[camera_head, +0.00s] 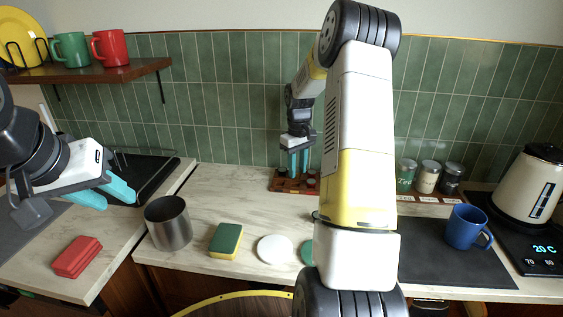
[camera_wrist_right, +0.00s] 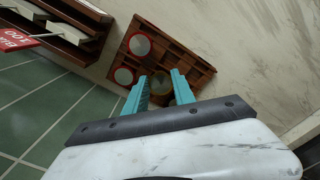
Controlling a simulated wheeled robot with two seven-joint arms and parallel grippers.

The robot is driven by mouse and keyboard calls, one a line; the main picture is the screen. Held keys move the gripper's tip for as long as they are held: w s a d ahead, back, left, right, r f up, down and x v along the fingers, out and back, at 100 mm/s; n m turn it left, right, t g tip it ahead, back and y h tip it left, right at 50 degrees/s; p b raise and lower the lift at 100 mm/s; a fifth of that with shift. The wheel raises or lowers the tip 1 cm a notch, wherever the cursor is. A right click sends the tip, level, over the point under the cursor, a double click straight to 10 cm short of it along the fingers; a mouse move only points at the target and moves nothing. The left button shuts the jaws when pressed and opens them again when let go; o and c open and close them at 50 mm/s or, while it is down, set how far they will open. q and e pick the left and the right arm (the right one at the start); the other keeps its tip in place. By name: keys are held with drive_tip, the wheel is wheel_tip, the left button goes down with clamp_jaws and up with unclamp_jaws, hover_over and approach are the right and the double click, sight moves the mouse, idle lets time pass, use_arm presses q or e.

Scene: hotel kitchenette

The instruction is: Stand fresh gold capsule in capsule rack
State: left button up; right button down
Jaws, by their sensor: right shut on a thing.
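The wooden capsule rack (camera_head: 280,187) stands on the counter against the green tiled wall. It also shows in the right wrist view (camera_wrist_right: 190,64), where two pale round capsule tops with red rims (camera_wrist_right: 139,45) sit in it. My right gripper (camera_head: 299,163) points down over the rack. In the right wrist view its teal fingers (camera_wrist_right: 161,86) are shut on the gold capsule (camera_wrist_right: 160,82), which lies over or in the rack; I cannot tell if it touches. In the head view the capsule is too hidden to make out. My left gripper (camera_head: 103,193) is open and empty at the left.
A steel pot (camera_head: 168,224), a green-yellow sponge (camera_head: 225,240), a white disc (camera_head: 274,249) and a red block (camera_head: 78,257) lie in front. Canisters (camera_head: 428,177), a blue mug (camera_head: 466,227) and a kettle (camera_head: 528,183) stand right. My right arm hides the middle.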

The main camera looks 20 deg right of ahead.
sight(297, 171)
drive_tip(key=shift+f, duration=0.45)
drive_tip(key=c, duration=1)
unclamp_jaws()
drive_tip(key=shift+c, duration=0.2)
drive_tip(key=shift+r, duration=0.1)
drive_tip(key=s+a+r+t, duration=0.1)
drive_tip(key=s+a+r, duration=0.1)
drive_tip(key=r, duration=0.7)
drive_tip(key=s+a+r, duration=0.2)
drive_tip(key=s+r, duration=0.1)
drive_tip(key=r, duration=0.6)
drive_tip(key=s+a+r+m+t+y, duration=0.1)
drive_tip(key=s+a, duration=0.5)
drive_tip(key=s, duration=0.6)
drive_tip(key=s+a+r+m+t+y, duration=0.1)
drive_tip(key=s+a+t, duration=0.3)
drive_tip(key=s, duration=0.8)
drive_tip(key=shift+a+r+m, duration=0.6)
drive_tip(key=shift+a, duration=0.35)
